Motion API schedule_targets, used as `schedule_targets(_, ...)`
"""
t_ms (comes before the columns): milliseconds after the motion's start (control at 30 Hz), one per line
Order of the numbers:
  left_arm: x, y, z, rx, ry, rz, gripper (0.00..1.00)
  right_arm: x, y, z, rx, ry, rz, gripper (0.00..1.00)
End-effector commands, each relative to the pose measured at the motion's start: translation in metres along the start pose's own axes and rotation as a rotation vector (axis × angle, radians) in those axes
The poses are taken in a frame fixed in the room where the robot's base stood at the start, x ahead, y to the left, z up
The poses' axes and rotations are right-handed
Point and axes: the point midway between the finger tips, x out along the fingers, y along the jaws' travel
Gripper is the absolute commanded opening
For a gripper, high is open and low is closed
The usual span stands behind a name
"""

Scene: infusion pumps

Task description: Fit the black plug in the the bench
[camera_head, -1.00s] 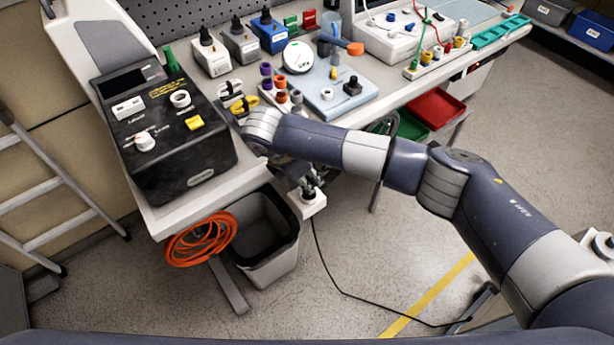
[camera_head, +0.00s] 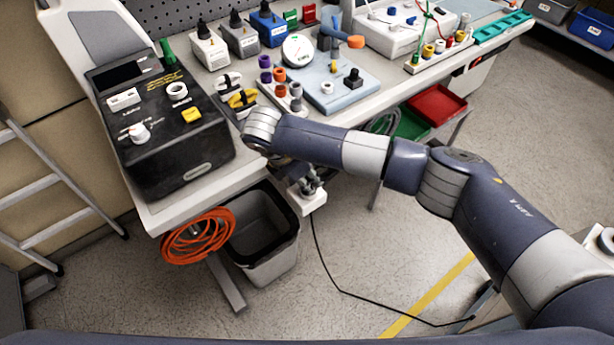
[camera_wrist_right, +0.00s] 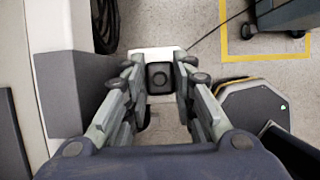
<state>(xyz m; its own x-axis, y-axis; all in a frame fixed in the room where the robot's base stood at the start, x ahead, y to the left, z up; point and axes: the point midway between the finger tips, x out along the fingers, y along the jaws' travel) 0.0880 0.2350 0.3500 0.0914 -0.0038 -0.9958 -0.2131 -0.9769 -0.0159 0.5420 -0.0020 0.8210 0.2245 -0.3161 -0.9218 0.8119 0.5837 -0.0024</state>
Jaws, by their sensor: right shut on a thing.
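My right gripper (camera_head: 308,187) is low in front of the bench's front edge, above a small white box (camera_head: 306,205). In the right wrist view its two fingers (camera_wrist_right: 160,82) are closed on the sides of a square black plug (camera_wrist_right: 159,74). The white box (camera_wrist_right: 156,54) lies directly behind the plug from that camera. I cannot tell whether the plug is seated in the box or just over it. A thin black cable (camera_head: 325,270) runs from by the box down to the floor. The bench (camera_head: 205,185) stands behind. My left gripper is not in view.
A black device (camera_head: 190,155) stands at the bench's left end. An orange cable coil (camera_head: 198,236) and a grey bin (camera_head: 262,235) are below. Red (camera_head: 437,103) and green (camera_head: 412,125) trays are under the bench. The floor to the right is mostly clear.

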Motion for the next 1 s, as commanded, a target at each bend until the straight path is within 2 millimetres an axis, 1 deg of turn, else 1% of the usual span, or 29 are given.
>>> schedule_targets(233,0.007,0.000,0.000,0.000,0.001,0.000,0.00,0.007,0.000,-0.003,0.000,0.000,0.000,0.00)
schedule_targets(267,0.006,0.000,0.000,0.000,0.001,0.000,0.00,0.006,0.000,-0.002,0.001,0.000,0.001,0.29)
schedule_targets(300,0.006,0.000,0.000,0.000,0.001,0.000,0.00,0.005,0.000,-0.002,0.001,-0.001,0.001,0.38)
schedule_targets(333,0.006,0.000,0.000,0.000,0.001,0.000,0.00,0.005,0.000,-0.002,0.001,-0.001,0.001,0.45)
schedule_targets(367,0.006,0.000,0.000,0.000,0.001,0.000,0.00,0.005,0.000,-0.002,0.001,0.000,0.001,0.48)
schedule_targets(667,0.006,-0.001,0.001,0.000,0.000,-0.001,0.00,0.005,0.000,-0.002,0.000,0.000,0.000,0.48)
schedule_targets(767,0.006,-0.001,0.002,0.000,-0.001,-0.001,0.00,0.000,0.001,-0.002,0.000,0.000,0.002,0.48)
schedule_targets(867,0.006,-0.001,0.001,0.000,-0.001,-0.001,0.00,-0.013,0.001,-0.003,-0.001,0.002,0.004,0.48)
schedule_targets(1000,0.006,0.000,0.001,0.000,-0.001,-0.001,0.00,-0.042,0.002,-0.002,-0.001,0.000,0.006,0.48)
